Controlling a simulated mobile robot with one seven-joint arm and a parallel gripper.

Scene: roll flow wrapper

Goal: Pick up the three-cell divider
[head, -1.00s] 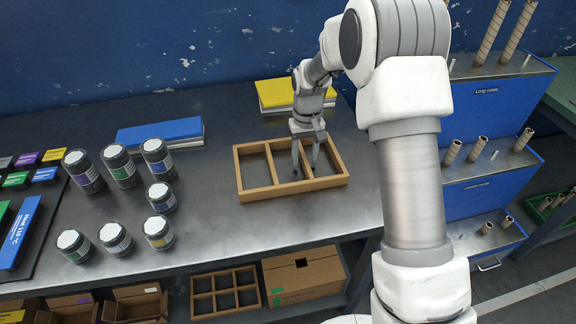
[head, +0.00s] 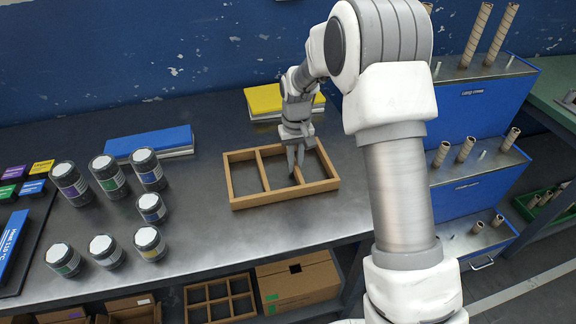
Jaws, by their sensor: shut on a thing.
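The three-cell divider (head: 247,202) is a tan wooden frame with three side-by-side cells, lying on the dark metal bench. My gripper (head: 296,172) points down into the divider from above. Its fingers are close together around the right-hand inner partition, shut on it. The fingertips partly hide that partition. I cannot see any clear gap between the divider and the bench.
Several dark jars with white lids (head: 145,170) stand on the left of the bench (head: 200,230). A blue pad (head: 150,143) and a yellow pad (head: 264,100) lie behind. A blue tiered rack (head: 480,115) with cardboard rolls stands at right. A many-celled divider (head: 221,301) sits below.

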